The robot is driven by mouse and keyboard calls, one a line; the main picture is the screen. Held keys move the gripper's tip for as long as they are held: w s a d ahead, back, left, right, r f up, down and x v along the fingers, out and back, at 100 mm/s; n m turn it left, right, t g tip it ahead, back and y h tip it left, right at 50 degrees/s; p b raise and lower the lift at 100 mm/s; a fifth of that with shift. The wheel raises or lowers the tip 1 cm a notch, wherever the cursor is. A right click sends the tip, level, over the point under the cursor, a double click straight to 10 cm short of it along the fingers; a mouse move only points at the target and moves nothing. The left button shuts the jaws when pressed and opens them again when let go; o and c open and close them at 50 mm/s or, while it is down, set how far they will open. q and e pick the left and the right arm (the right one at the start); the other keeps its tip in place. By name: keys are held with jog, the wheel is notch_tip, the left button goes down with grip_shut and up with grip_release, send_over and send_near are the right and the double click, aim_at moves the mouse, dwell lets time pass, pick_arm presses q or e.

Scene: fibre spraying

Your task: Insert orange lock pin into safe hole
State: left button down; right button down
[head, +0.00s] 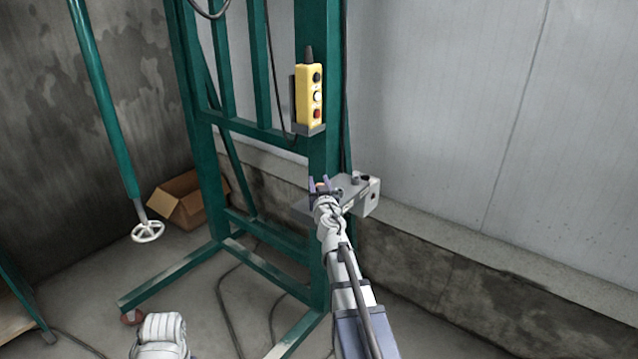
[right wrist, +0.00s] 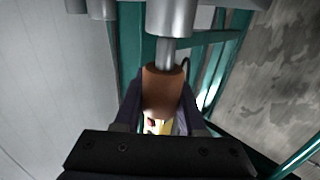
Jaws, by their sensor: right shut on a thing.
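The orange lock pin (right wrist: 162,92) is between the two dark fingers of my right gripper (right wrist: 155,112) in the right wrist view. The fingers are shut on its orange handle. Its grey metal shaft (right wrist: 166,54) points up toward a grey cylinder (right wrist: 171,14), and its end is hidden there. I cannot tell whether it is inside a hole. In the head view my right gripper (head: 320,187) is at the grey bracket (head: 356,190) on the green post. Only a little orange shows between its fingers. My left gripper is not in view.
A yellow control box (head: 309,95) with buttons hangs on the green frame (head: 327,150) above the bracket. An open cardboard box (head: 180,203) and a white handwheel (head: 148,231) are at the left. Cables lie on the floor. The wall is close behind the bracket.

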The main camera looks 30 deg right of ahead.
jog(key=shift+f+b, duration=1.15)
jog(key=shift+f, duration=0.1)
jog(key=shift+c, duration=2)
grip_release()
jog(key=v, duration=0.8)
jog(key=shift+r, duration=0.1)
jog(key=shift+w, duration=0.1)
